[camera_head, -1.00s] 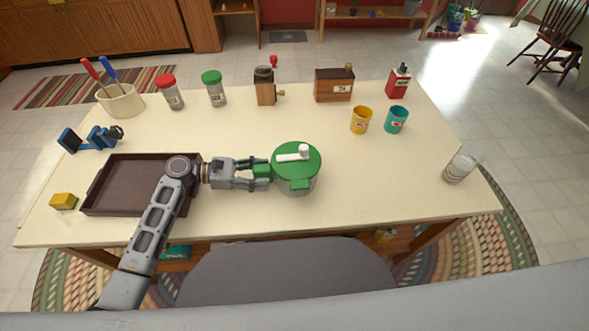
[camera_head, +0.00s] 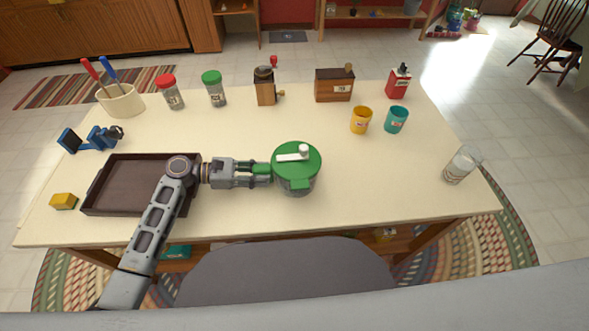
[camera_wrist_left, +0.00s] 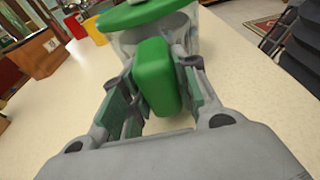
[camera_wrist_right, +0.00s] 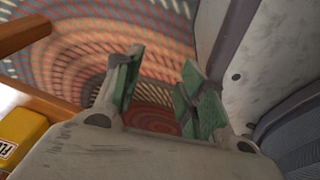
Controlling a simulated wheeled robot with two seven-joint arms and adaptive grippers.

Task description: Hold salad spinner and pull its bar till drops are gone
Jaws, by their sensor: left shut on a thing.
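The salad spinner (camera_head: 313,163) stands upright near the front middle of the table, with a green lid, a clear bowl and a white bar (camera_head: 292,154) on top. A green handle (camera_wrist_left: 157,76) sticks out from its side towards my left arm. My left gripper (camera_head: 262,174) is shut on this handle, with a finger on each side in the left wrist view. Water drops are too small to make out. My right gripper (camera_wrist_right: 158,90) shows only in the right wrist view, open and empty above the rug, away from the spinner.
A dark tray (camera_head: 128,204) lies under my left forearm. Yellow (camera_head: 360,120) and teal (camera_head: 396,120) cups stand behind right of the spinner, and a glass (camera_head: 461,165) near the right edge. The table between spinner and glass is clear.

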